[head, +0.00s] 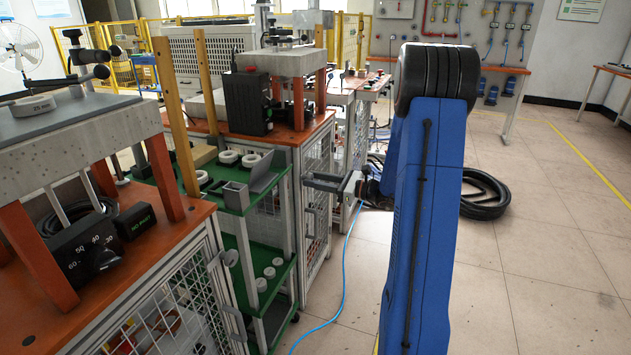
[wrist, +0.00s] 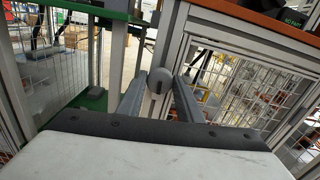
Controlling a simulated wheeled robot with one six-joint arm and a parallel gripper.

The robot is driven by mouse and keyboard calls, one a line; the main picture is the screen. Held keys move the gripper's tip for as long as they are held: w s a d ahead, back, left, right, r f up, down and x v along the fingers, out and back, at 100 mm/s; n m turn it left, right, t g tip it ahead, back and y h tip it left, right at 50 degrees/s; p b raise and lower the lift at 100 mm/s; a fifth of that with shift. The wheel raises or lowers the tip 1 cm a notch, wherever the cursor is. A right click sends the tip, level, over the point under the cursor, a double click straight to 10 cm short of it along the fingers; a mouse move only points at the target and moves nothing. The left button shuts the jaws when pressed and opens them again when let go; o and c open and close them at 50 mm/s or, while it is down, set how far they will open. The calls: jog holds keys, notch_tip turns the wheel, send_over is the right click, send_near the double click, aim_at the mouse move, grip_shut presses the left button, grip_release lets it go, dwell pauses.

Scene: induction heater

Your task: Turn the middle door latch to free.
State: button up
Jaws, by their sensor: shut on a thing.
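The middle door latch shows in the wrist view as a rounded grey knob (wrist: 160,80) in front of the pale metal frame of the mesh door (wrist: 225,85). My gripper (wrist: 159,84) has one dark finger on each side of the knob and is shut on it. In the head view my gripper (head: 308,181) reaches left to the front of the middle cabinet (head: 318,150). There its fingers are at the door's frame, and the latch itself is mostly hidden. I cannot tell which way the latch is turned.
A green shelf cart (head: 235,197) with white rings stands between the cabinets, left of my gripper. The near cabinet (head: 190,235) has its own grey latch (head: 230,257). A blue cable (head: 345,260) runs along the floor. Black coiled hose (head: 487,195) lies behind my arm; floor at right is clear.

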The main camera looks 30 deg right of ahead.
jog(key=shift+f+m, duration=0.1)
jog(key=shift+m, duration=0.5)
jog(key=o, duration=1)
jog(key=shift+o, duration=0.2)
jog(key=v, duration=1.7)
jog(key=shift+s, duration=0.2)
jog(key=shift+d, duration=0.15)
